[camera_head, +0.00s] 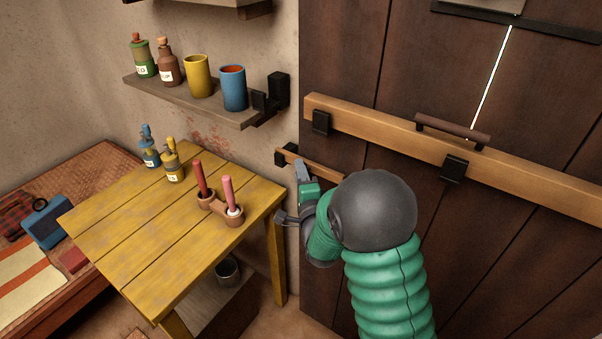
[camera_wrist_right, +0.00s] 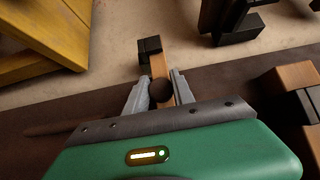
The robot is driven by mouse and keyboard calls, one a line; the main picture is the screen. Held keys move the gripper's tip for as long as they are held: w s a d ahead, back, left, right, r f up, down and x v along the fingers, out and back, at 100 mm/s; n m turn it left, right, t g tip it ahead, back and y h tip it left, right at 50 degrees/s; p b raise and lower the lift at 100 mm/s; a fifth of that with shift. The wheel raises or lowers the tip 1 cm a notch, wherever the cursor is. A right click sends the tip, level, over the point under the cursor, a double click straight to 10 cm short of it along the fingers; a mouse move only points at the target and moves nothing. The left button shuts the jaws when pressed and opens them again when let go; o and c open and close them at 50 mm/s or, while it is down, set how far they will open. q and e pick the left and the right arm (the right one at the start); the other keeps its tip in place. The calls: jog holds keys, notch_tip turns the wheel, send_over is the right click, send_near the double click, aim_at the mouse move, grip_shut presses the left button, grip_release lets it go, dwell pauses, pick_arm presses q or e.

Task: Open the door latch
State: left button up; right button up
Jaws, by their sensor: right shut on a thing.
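The door latch is a small wooden bar (camera_head: 322,169) low on the dark plank door (camera_head: 345,70), its left end at a black bracket (camera_head: 281,157) by the door edge. In the right wrist view the bar (camera_wrist_right: 158,66) runs from the black bracket (camera_wrist_right: 149,47) toward my gripper, with a dark round knob (camera_wrist_right: 161,91) on it. My right gripper (camera_wrist_right: 160,92) is shut on the knob, one finger on each side. In the head view my right gripper (camera_head: 296,195) is partly hidden by its own wrist and arm. My left gripper is out of view.
A yellow table (camera_head: 125,235) with two candles stands close left. A shelf (camera_head: 180,100) with bottles and cups hangs above it.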

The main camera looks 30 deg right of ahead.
aim_at(309, 162)
jog(key=shift+s+d, duration=0.15)
jog(key=shift+d, duration=0.25)
grip_shut()
dwell(0.4)
jog(key=shift+f, duration=0.1)
jog(key=shift+b, duration=0.3)
jog(key=r+m+t+h+b, duration=0.1)
jog(key=b, duration=0.3)
jog(key=r+m+t+h+b, duration=0.1)
jog(key=m+b, duration=0.1)
jog(key=b, duration=0.3)
jog(key=s+r+m+t+h+b, duration=0.1)
jog(key=m+b, duration=0.1)
jog(key=b, duration=0.3)
jog(key=shift+d+r, duration=0.2)
jog(key=shift+s+r+m+h+b, duration=0.1)
jog(key=shift+r+m+h+b, duration=0.3)
jog(key=shift+r+m+b, duration=0.15)
jog(key=o, duration=0.9)
grip_release()
jog(key=shift+d, duration=0.1)
jog(key=shift+c, duration=0.2)
jog(key=shift+o, duration=1.3)
jog(key=shift+d, duration=0.2)
jog(key=shift+a, duration=0.1)
